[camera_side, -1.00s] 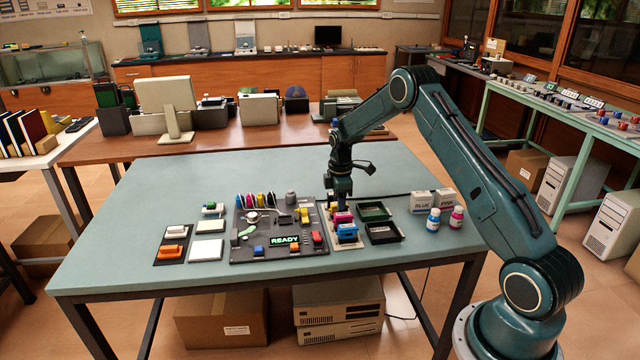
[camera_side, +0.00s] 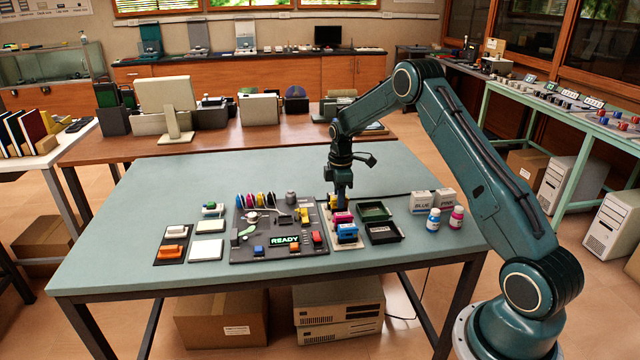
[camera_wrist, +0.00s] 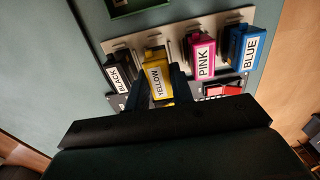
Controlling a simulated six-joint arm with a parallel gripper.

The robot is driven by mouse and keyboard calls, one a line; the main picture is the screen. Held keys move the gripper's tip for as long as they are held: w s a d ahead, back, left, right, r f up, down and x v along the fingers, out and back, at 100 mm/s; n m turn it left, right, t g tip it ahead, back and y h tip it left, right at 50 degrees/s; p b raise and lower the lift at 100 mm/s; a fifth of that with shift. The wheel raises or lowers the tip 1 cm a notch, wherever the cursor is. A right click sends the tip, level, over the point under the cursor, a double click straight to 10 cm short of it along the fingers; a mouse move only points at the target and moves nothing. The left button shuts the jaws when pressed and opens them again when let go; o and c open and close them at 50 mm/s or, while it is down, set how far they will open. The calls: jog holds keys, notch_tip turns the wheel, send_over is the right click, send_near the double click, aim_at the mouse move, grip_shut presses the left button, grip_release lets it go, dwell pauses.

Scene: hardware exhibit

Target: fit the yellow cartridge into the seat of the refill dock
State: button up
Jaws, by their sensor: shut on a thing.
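The yellow cartridge (camera_wrist: 157,76), labelled YELLOW, stands in a pale rack (camera_wrist: 178,40) between the black cartridge (camera_wrist: 120,73) and the pink cartridge (camera_wrist: 201,55). My gripper (camera_wrist: 156,88) is shut on the yellow cartridge, one finger on each side. In the side view my gripper (camera_side: 341,205) points down at the rack, and the yellow cartridge is mostly hidden behind it and the pink one. The refill dock appears to be the dark panel (camera_side: 240,228) with the lit READY sign, left of the rack; I cannot make out its seat clearly.
The blue cartridge (camera_wrist: 246,48) stands beside the pink one. Two dark trays (camera_side: 384,233) and blue and pink bottles (camera_side: 433,221) are right of the rack. Small pads (camera_side: 206,250) lie left of the panel. The back of the table (camera_side: 230,170) is clear.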

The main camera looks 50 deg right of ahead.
jog(key=shift+r, duration=2.15)
jog(key=shift+o, duration=1)
jog(key=shift+c, duration=0.8)
jog(key=shift+w+a, duration=0.2)
jog(key=shift+w, duration=0.15)
jog(key=w+a+r, duration=0.1)
jog(key=w+a, duration=0.9)
jog(key=w, duration=0.1)
jog(key=shift+a+r, duration=0.15)
jog(key=shift+a, duration=0.15)
jog(key=shift+f, duration=3.1)
jog(key=shift+f, duration=0.65)
